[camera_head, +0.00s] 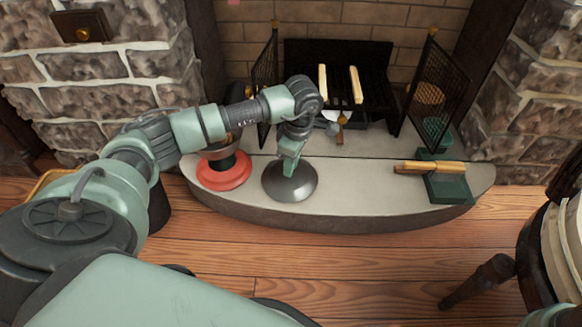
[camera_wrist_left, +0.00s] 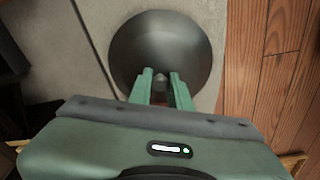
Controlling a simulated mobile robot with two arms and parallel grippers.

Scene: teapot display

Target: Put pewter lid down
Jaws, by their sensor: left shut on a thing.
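The pewter lid (camera_head: 290,184) is a dark grey, shallow dome with a small knob on top. It is at the front of the pale hearth slab (camera_head: 350,180), left of its middle. My left gripper (camera_head: 289,168) points down at the lid from above and is shut on its knob. In the left wrist view the two green fingers (camera_wrist_left: 161,88) close around the knob, and the round lid (camera_wrist_left: 165,45) shows beyond them. I cannot tell whether the lid's rim touches the slab. My right gripper is not in view.
A red round piece (camera_head: 224,172) with a pot on it stands just left of the lid. A green box (camera_head: 447,188) and a wooden stick (camera_head: 430,167) lie at the right. The fireplace grate (camera_head: 340,80) is behind. The slab between lid and box is clear.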

